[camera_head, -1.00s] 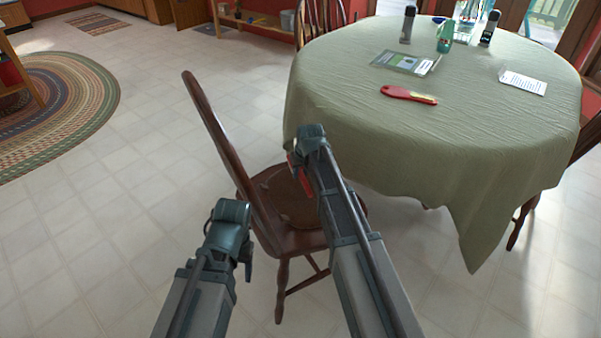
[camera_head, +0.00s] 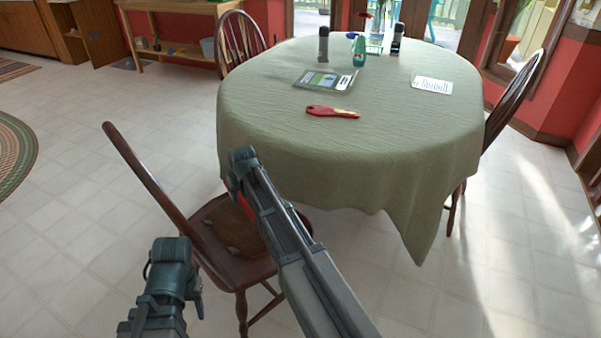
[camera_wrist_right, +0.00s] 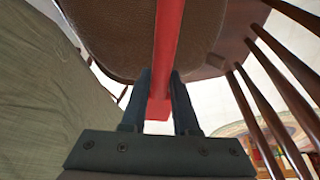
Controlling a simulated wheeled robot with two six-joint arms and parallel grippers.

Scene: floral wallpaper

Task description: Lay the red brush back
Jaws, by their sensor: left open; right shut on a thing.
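My right gripper (camera_wrist_right: 161,97) is shut on a long red bar-like thing (camera_wrist_right: 168,45), probably the red brush; its far end is out of the right wrist view. It hangs over the brown chair seat (camera_head: 235,228), beside the table's near left edge; a bit of red shows by the wrist in the head view.
On the cloth are a green-covered booklet (camera_head: 325,80), a white paper (camera_head: 432,85), a green bottle (camera_head: 359,50), and dark-topped containers (camera_head: 323,45). Bare cloth lies in front of the red-handled thing. A wooden chair (camera_head: 160,180) stands close by my arms.

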